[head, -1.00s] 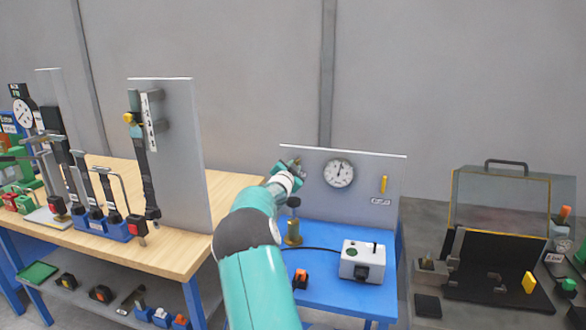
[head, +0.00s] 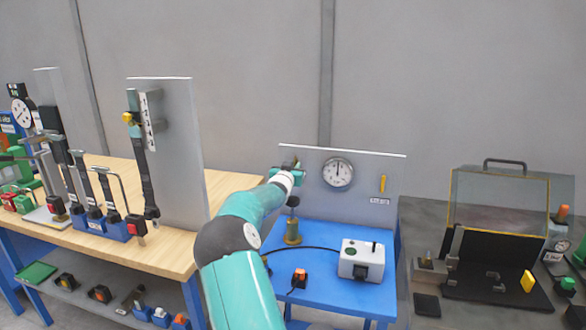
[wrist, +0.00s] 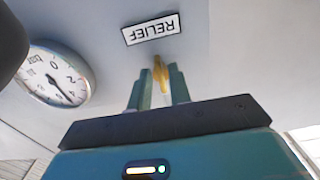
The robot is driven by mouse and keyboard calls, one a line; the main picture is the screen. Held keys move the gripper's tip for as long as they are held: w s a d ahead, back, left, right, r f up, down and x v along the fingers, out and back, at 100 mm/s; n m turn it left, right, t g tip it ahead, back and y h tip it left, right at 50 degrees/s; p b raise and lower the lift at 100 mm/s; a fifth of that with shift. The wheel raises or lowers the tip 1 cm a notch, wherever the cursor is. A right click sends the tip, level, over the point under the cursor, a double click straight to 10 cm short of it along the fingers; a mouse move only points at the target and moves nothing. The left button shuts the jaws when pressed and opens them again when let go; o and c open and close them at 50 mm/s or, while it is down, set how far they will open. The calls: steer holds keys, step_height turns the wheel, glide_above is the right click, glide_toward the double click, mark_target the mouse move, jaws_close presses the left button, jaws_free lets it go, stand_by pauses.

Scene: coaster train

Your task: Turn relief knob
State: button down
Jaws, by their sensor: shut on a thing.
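The yellow relief knob (wrist: 158,66) sticks out of the grey panel beside an upside-down RELIEF label (wrist: 151,28) in the wrist view. My gripper (wrist: 161,75) has its two teal fingers shut on the knob, one on each side. In the head view my gripper (head: 287,167) is at the panel's upper left, left of the round gauge, and the relief knob is hidden there behind it. The gauge (head: 338,173) also shows at the left of the wrist view (wrist: 58,74).
The panel (head: 365,160) stands on a blue table (head: 330,225). A yellow handle (head: 383,183) is on its right side. A brass part with a dark knob (head: 292,229) and a grey box (head: 361,260) stand in front. A wooden bench (head: 170,240) is at left.

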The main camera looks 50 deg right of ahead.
stand_by(0.4)
steer(key=c, duration=1.3)
jaws_free()
steer(key=shift+a, duration=0.1)
steer(key=v, duration=1.3)
steer(key=shift+s+a, duration=0.2)
